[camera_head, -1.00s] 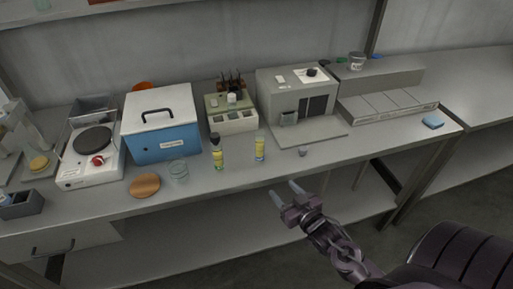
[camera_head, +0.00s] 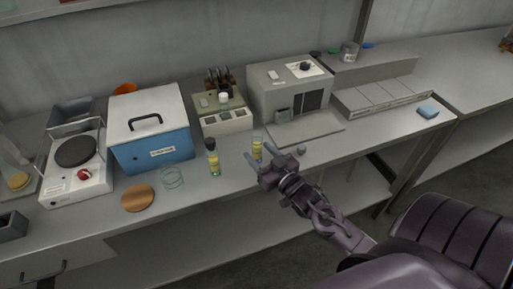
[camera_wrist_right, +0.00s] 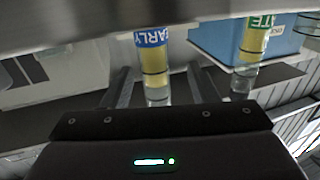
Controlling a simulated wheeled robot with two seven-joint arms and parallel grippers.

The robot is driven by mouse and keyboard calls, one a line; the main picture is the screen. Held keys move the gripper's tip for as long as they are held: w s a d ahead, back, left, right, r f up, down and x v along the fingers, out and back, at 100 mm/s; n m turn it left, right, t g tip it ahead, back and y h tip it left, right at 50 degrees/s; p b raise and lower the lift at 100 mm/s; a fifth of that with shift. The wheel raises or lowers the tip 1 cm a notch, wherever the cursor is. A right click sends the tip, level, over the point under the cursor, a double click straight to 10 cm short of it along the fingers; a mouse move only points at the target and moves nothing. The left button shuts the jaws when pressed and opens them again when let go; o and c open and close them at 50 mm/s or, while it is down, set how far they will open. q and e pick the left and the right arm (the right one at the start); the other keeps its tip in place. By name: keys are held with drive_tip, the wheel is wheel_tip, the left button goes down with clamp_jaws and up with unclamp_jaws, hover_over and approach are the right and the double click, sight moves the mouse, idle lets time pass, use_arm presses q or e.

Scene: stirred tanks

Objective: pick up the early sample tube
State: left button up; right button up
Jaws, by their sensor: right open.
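The early sample tube (camera_head: 257,149) stands upright on the bench, with yellow contents and a blue label. In the right wrist view, which looks upside down, the early tube (camera_wrist_right: 154,62) shows "EARLY" and lies between the two fingers. My right gripper (camera_head: 262,153) is open at the tube, its fingers pointing toward the back of the bench; I cannot tell how far they reach around it. The fingers also show in the wrist view (camera_wrist_right: 156,86). A second tube (camera_head: 213,160), dark-capped with a green label, stands to the left; it also shows in the wrist view (camera_wrist_right: 251,52). My left gripper is not in view.
A blue box with a white lid (camera_head: 153,130), a sample block (camera_head: 224,119) and a grey instrument (camera_head: 288,92) stand behind the tubes.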

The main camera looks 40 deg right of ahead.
sight(260, 150)
drive_tip(key=w, duration=0.2)
drive_tip(key=w+p, duration=0.1)
drive_tip(key=w, duration=0.1)
drive_tip(key=shift+d+r, duration=0.2)
drive_tip(key=shift+d, duration=0.05)
drive_tip(key=shift+w, duration=0.25)
drive_tip(key=shift+f, duration=0.1)
drive_tip(key=c, duration=1.1)
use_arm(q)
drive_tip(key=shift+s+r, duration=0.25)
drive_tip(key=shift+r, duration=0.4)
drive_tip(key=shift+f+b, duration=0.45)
use_arm(e)
wheel_tip(260, 150, up, 20)
